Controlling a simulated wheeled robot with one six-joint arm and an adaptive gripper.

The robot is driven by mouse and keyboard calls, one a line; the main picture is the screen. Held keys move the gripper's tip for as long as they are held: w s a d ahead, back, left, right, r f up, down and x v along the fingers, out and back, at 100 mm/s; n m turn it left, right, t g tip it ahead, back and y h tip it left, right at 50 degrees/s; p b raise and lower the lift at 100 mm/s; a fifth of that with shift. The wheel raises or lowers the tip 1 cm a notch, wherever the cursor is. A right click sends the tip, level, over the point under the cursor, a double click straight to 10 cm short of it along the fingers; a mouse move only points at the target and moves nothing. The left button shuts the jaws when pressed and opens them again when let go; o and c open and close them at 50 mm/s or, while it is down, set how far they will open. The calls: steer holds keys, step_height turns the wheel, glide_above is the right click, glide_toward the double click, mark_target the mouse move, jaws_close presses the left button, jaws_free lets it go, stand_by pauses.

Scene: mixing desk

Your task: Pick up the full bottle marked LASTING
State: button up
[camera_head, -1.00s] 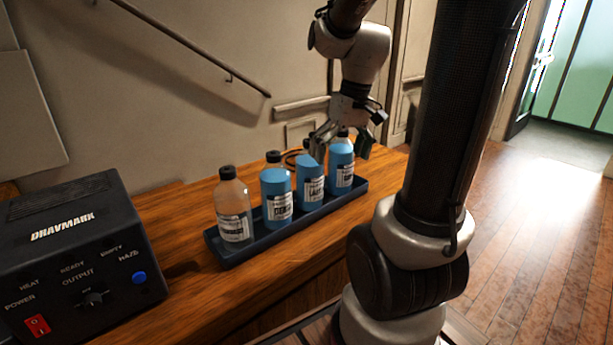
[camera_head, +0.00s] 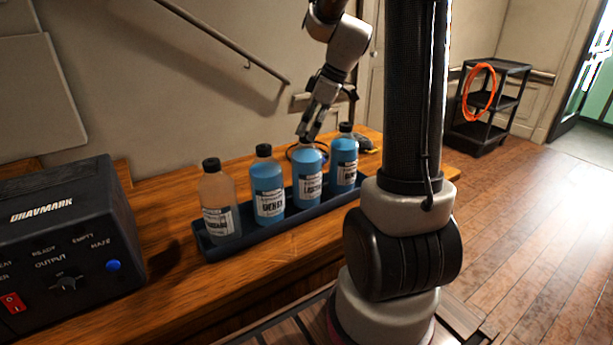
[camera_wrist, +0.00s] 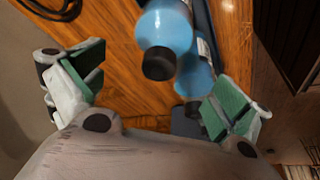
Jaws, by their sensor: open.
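The blue bottle whose label seems to begin LAST (camera_head: 308,182) stands third from the left in a dark tray (camera_head: 262,236). Its cap is hidden behind my gripper (camera_head: 311,133), which hangs just above it. The label is not fully legible. In the wrist view my gripper (camera_wrist: 155,88) is open, its green-padded fingers wide apart. A black-capped blue bottle (camera_wrist: 168,25) shows between and beyond them, with another blue bottle (camera_wrist: 194,78) close beside it. Nothing is visibly held.
A blue bottle (camera_head: 267,190) and a mostly clear bottle (camera_head: 219,205) stand to the left; another blue bottle (camera_head: 344,163) stands close on the right. A black DRAVMARK box (camera_head: 62,235) sits at left. A dark shelf cart (camera_head: 490,105) with an orange ring stands beyond.

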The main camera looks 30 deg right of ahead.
mark_target(302, 148)
steer(key=x, duration=0.7)
steer(key=shift+d+f, duration=0.15)
steer(key=shift+f, duration=0.25)
steer(key=c, duration=2)
steer(key=shift+c, duration=0.4)
steer(key=shift+r, duration=0.1)
